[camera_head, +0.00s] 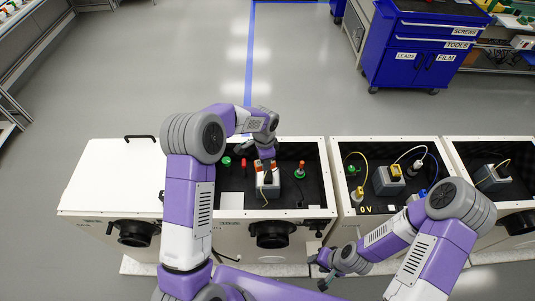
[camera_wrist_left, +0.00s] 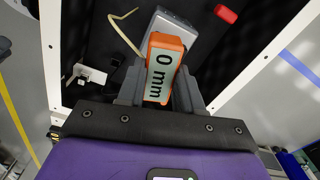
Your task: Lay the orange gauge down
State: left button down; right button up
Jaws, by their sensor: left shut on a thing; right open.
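The orange gauge (camera_wrist_left: 165,48) has a pale display reading "0 mm" in the left wrist view. My left gripper (camera_wrist_left: 158,88) is shut on it, one finger on each side. In the head view my left gripper (camera_head: 266,158) reaches down into an open black-lined cabinet, over a grey block (camera_head: 268,188); the gauge is mostly hidden there. The grey block (camera_wrist_left: 172,28) shows just beyond the gauge in the left wrist view; I cannot tell whether they touch. My right gripper (camera_head: 328,270) is open and empty, low in front of the cabinets.
Neighbouring cabinets (camera_head: 375,150) hold grey blocks with cables. A blue tool cart (camera_head: 418,50) stands behind.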

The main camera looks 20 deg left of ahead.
pick_arm(q)
jog(key=w+m, duration=0.1)
jog(key=m, duration=0.1)
jog(key=w+m, duration=0.1)
jog(key=shift+w+d+f, duration=0.2)
jog(key=shift+w+d, duration=0.05)
jog(key=shift+w, duration=0.05)
jog(key=shift+f+b, duration=2.35)
jog(key=shift+f, duration=1.35)
jog(key=shift+f, duration=0.35)
jog(key=c, duration=0.7)
grip_release()
jog(key=shift+o, duration=0.2)
